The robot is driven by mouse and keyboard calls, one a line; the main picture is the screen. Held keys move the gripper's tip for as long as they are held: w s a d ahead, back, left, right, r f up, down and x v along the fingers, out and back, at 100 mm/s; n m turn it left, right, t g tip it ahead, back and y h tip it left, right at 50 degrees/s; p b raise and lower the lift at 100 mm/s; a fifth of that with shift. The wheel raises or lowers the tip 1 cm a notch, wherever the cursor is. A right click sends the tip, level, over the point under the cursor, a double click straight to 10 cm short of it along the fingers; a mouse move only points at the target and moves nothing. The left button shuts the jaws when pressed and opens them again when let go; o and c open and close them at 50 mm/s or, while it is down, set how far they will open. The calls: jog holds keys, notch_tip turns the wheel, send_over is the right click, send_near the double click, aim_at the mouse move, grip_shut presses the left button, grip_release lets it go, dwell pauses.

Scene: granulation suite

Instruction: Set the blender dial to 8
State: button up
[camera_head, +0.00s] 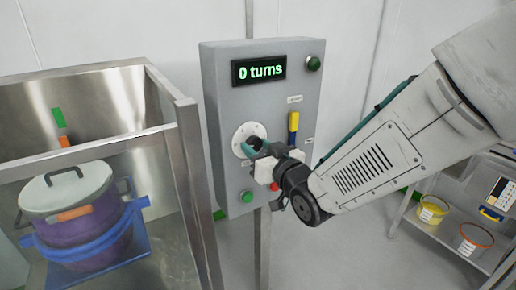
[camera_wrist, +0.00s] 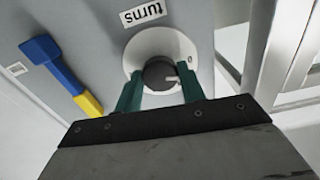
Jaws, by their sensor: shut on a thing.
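The blender dial is a dark round knob with a pale pointer mark (camera_wrist: 160,74) on a white round plate (camera_head: 243,133) on the grey control box (camera_head: 220,100). In the wrist view the plate sits below a "turns" label (camera_wrist: 146,15). The display (camera_head: 258,70) reads "0 turns" in green. My gripper (camera_wrist: 158,92) has its two green fingers on either side of the knob and is shut on it. In the head view my gripper hides most of the knob.
A blue and yellow lever (camera_head: 293,127) is right of the dial. Green buttons are at the box's upper right (camera_head: 313,63) and lower left (camera_head: 247,196). A metal-framed enclosure (camera_head: 185,150) with a lidded purple drum (camera_head: 85,215) stands left. A shelf with buckets (camera_head: 432,211) is right.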

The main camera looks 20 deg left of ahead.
jog(key=m, duration=2.1)
jog(key=shift+m, duration=0.3)
dwell(0.4)
jog(key=o, duration=1)
jog(key=shift+c, duration=0.2)
jog(key=shift+s+d, duration=0.1)
